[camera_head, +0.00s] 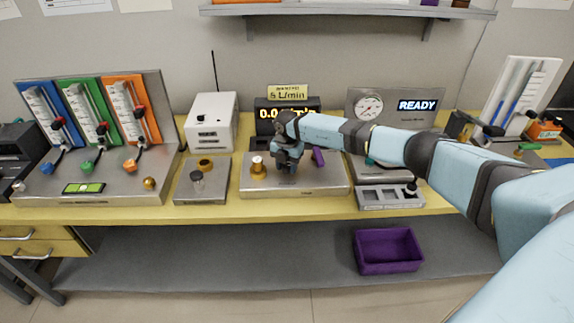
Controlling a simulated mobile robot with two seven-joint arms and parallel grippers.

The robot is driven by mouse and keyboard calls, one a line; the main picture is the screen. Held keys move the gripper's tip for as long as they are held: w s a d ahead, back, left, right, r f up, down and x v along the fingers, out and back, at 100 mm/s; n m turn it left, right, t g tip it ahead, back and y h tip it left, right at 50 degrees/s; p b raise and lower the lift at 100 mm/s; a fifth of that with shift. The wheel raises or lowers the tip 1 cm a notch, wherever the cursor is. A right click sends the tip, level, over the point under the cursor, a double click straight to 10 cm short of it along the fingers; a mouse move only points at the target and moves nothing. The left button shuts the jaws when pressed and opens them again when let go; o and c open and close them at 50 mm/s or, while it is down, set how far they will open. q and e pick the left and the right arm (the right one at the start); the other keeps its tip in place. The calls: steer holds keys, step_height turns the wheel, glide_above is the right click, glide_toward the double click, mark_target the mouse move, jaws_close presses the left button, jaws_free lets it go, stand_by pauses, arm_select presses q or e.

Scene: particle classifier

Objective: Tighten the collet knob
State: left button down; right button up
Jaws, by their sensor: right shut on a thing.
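My right gripper (288,166) comes in from the right and points down over the middle metal base plate (322,185). It is shut on a small part there, taken to be the collet knob, which the fingers and wrist hide. A brass fitting with a pale top (258,168) stands on the plate just left of the gripper, and a purple part (318,157) is just right of it. My left gripper is not in view.
A dark display with yellow digits (286,115) stands behind the plate. A smaller plate with a knob and brass ring (203,183) is to the left. A grey holder (390,197) is to the right. A purple bin (388,251) sits on the lower shelf.

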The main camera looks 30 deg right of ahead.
mark_target(287, 165)
steer(key=o, duration=0.9)
steer(key=shift+o, duration=0.2)
steer(key=shift+r, duration=0.1)
step_height(287, 165, up, 14)
steer(key=shift+b, duration=0.35)
